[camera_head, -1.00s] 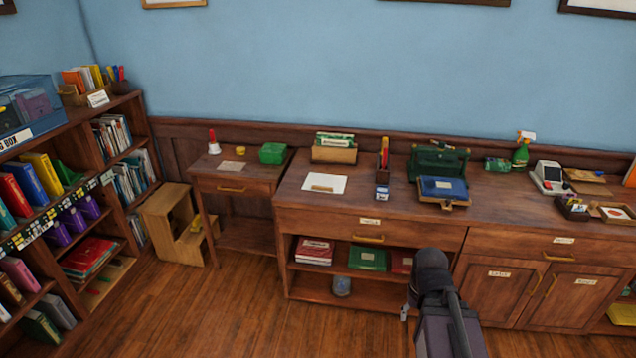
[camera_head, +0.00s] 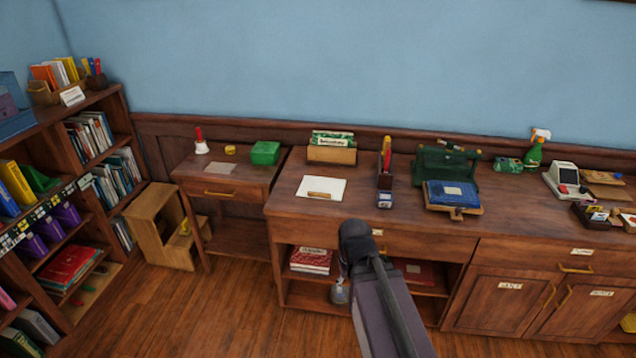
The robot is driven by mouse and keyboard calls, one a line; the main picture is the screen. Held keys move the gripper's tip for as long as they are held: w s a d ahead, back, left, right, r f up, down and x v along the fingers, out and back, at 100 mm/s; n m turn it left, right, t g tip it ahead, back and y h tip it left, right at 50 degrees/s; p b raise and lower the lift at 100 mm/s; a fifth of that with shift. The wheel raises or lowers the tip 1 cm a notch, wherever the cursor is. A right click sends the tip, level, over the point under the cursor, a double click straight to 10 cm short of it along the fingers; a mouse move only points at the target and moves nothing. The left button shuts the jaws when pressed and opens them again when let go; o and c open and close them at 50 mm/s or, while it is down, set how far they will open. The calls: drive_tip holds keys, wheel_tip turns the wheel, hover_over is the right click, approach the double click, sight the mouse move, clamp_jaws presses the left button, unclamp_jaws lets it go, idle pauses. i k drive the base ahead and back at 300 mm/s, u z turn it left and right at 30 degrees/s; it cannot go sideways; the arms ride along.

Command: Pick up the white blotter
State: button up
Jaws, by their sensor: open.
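The white blotter (camera_head: 312,182) is a flat white sheet with a short wooden strip on it. It lies on the left part of the long wooden counter, near its front edge, with clear wood around it. My arm reaches up from the bottom of the view and its dark end stands in front of the counter, below and to the right of the blotter. My gripper (camera_head: 342,272) shows only as a small part beside the arm's end, apart from the blotter. It is open and holds nothing that I can see; its fingers are mostly hidden.
A wooden card box (camera_head: 331,155) stands behind the blotter. A dark holder (camera_head: 385,180) and a small blue-and-white item (camera_head: 384,201) stand to its right. A side table (camera_head: 225,182) with a bell and green box is left. Floor is free at the lower left.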

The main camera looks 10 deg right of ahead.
sight(311, 186)
drive_tip(key=z, duration=0.15)
drive_tip(key=i, duration=0.85)
drive_tip(key=z, duration=0.35)
